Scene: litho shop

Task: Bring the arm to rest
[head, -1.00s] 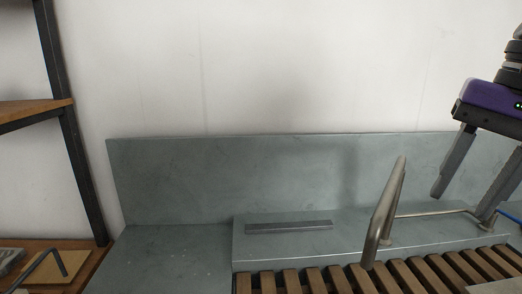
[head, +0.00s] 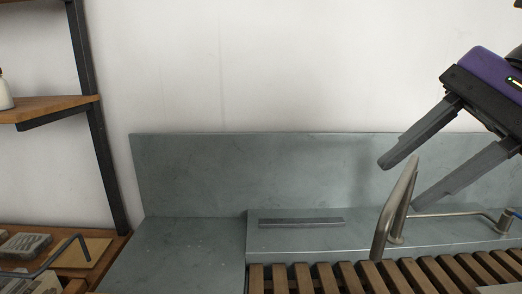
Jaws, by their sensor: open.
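My gripper (head: 398,186) is at the right of the head view, purple and black with two long grey fingers. The fingers are spread apart with nothing between them, and they point down and to the left. They show in front of the grey back panel, above and beside a bent metal handle (head: 392,218). I cannot tell how far the fingers are from the handle in depth.
A grey sink-like bench (head: 185,250) with a back panel (head: 240,170) spans the middle. A dark bar (head: 301,222) lies on its ledge. Wooden slats (head: 320,280) run along the front. A shelf rack (head: 95,120) and a wooden surface with stone blocks (head: 25,245) stand at left.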

